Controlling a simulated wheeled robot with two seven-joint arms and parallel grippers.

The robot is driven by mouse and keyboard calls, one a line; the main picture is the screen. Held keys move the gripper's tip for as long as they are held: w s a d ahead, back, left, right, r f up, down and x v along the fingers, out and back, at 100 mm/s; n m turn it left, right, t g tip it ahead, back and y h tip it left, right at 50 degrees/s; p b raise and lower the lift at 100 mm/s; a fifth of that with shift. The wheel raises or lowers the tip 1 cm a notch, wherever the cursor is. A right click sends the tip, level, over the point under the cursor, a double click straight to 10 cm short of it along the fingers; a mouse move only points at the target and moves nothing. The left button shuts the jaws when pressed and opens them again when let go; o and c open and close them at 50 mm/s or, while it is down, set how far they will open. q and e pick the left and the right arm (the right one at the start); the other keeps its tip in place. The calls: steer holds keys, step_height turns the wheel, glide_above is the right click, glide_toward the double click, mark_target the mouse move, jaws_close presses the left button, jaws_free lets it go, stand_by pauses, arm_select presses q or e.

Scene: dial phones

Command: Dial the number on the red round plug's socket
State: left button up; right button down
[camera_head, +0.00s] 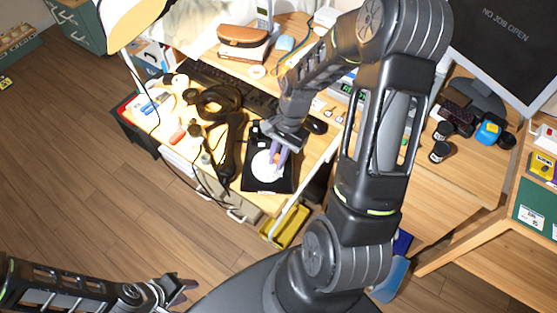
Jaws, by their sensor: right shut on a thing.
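A black dial phone (281,187) with a white round dial (262,163) stands near the front edge of the desk. My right gripper (276,163) reaches down over the dial, its bluish fingers close together at the dial face. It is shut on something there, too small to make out. A small red rounded piece (177,134) lies left of the phone; I cannot tell if it is the red plug. No socket number is readable. My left gripper (190,287) is open and empty, low over the floor, away from the desk.
A black curved handset (232,148) and coiled black cord (218,100) lie left of the phone. A lamp (132,20) overhangs the left. A monitor (505,45) stands right.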

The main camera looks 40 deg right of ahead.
steer(key=shift+w+d+r+p, duration=0.25)
steer(key=shift+w+r, duration=0.2)
steer(key=shift+w, duration=0.3)
steer(key=shift+w+d+r+p, duration=0.15)
steer(key=shift+w+d+r, duration=0.2)
steer(key=shift+w, duration=0.35)
steer(key=shift+a, duration=0.1)
steer(key=shift+w+f+b, duration=0.15)
steer(key=shift+f+b, duration=0.3)
steer(key=shift+f, duration=0.1)
steer(key=shift+w+d+f+b, duration=0.2)
steer(key=shift+d+f+b, duration=0.1)
steer(key=shift+f+b, duration=0.1)
steer(key=shift+s, duration=0.1)
